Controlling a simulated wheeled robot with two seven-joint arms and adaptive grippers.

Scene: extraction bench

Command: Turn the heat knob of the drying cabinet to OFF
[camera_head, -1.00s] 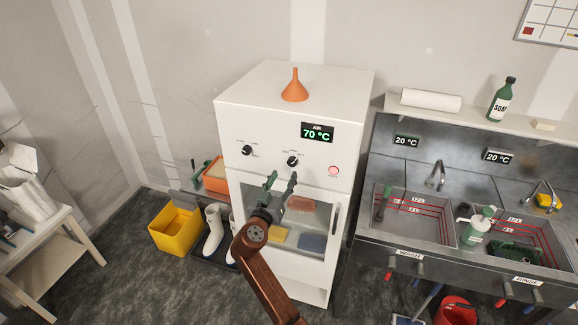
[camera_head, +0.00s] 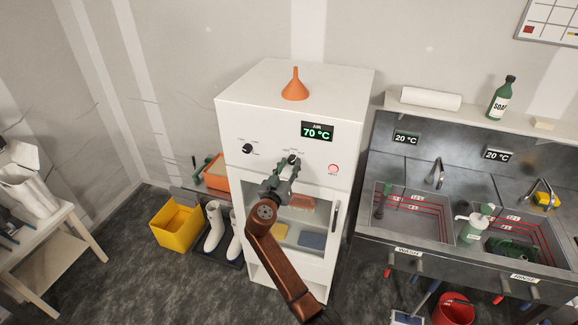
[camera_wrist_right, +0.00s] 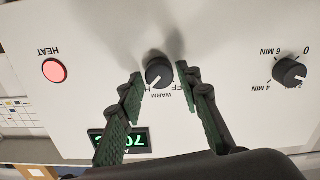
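The white drying cabinet (camera_head: 235,140) stands against the wall, its display (camera_head: 318,131) reading 70 °C. The heat knob (camera_wrist_right: 159,72) is a black dial on its front panel, with WARM and part of OFF readable around it in the right wrist view. My right gripper (camera_wrist_right: 158,88) is open, its green-padded fingers on either side of the heat knob with gaps to it. In the head view my right gripper (camera_head: 286,168) covers part of this knob. The exact pointer setting is hard to tell. My left gripper is not in view.
A second black knob, the timer (camera_wrist_right: 289,72), sits beside the heat knob, and a lit round HEAT lamp (camera_wrist_right: 55,70) on the other side. An orange funnel (camera_head: 295,86) stands on the cabinet top. The glass door handle (camera_head: 335,216) is below right.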

